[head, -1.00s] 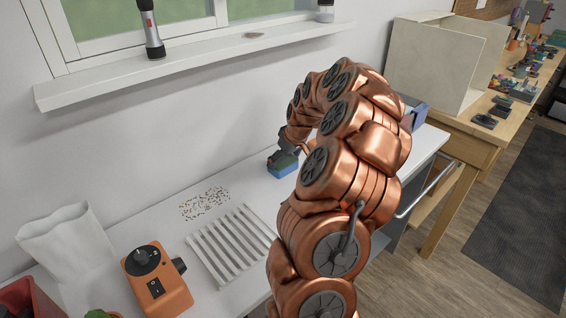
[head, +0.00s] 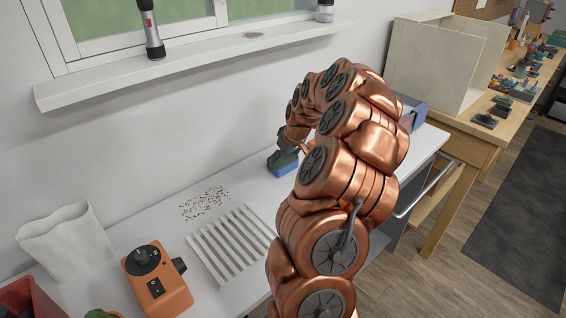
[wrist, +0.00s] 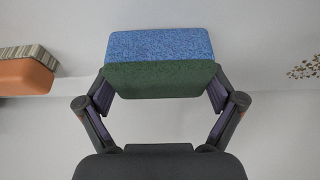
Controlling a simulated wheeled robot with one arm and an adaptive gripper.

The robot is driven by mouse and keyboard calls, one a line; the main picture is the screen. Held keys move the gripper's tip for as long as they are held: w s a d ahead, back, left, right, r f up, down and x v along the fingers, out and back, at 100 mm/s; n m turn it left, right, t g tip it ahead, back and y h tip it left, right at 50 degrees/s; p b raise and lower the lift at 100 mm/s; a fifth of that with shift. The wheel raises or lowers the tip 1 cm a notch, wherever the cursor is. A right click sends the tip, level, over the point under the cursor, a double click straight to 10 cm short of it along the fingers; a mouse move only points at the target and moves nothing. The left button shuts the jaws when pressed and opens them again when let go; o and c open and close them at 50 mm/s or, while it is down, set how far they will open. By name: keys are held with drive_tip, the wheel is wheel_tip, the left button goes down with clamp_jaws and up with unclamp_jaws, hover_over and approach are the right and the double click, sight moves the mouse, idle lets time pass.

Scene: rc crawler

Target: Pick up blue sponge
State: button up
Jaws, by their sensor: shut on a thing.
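The blue sponge (wrist: 160,45) has a blue body and a dark green layer. In the wrist view it sits between the two fingers of my gripper (wrist: 160,85), which press on its left and right ends. In the head view the sponge (head: 284,168) is at the white counter, left of my copper arm, partly covered by my gripper (head: 286,155). I cannot tell whether it touches the counter.
Brown crumbs (head: 204,203) lie on the counter (head: 150,222), left of the sponge. A slatted white rack (head: 232,245), an orange device (head: 157,280) and a white bag (head: 60,240) stand nearer. A blue-grey box (head: 416,117) is behind my arm.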

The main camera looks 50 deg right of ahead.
drive_tip(key=shift+r+b, duration=0.5)
drive_tip(key=shift+r, duration=1)
drive_tip(key=s+a+b, duration=0.1)
drive_tip(key=s+a, duration=0.1)
drive_tip(key=s, duration=0.2)
drive_tip(key=s+a+r+b, duration=0.1)
drive_tip(key=s+a, duration=0.2)
drive_tip(key=s, duration=0.2)
drive_tip(key=s+a+b, duration=0.2)
drive_tip(key=s, duration=0.3)
drive_tip(key=shift+a+r, duration=0.15)
drive_tip(key=shift+a, duration=0.25)
drive_tip(key=shift+o, duration=0.4)
